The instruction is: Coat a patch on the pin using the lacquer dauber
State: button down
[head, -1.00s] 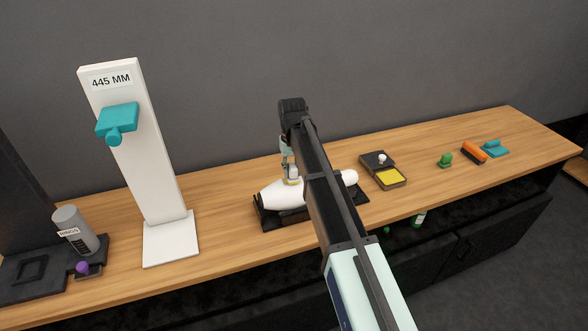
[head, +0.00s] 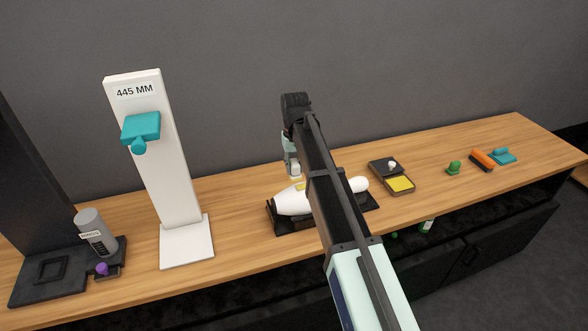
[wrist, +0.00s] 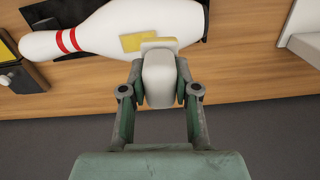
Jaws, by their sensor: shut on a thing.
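The white pin (head: 292,203) lies on its side in a black cradle (head: 283,226). In the wrist view the pin (wrist: 95,35) shows two red bands near its neck. A yellow patch (head: 300,187) shows on the pin's upper side; it is also in the wrist view (wrist: 133,42). My gripper (head: 292,160) is above the pin, shut on the lacquer dauber (wrist: 159,78), a pale grey block with a cream pad. The dauber (head: 296,171) appears slightly above the pin. Its pad overlaps the patch's edge in the wrist view. My arm hides part of the pin in the head view.
A black tray with yellow lacquer (head: 400,184) and a white knob (head: 391,165) is right of the pin. A white "445 MM" stand (head: 170,180) and grey canister (head: 95,232) are left. Green (head: 454,168), orange (head: 481,158) and teal (head: 503,156) items lie farther right.

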jog(key=shift+r+p, duration=0.55)
jog(key=shift+r, duration=0.8)
jog(key=shift+f, duration=0.1)
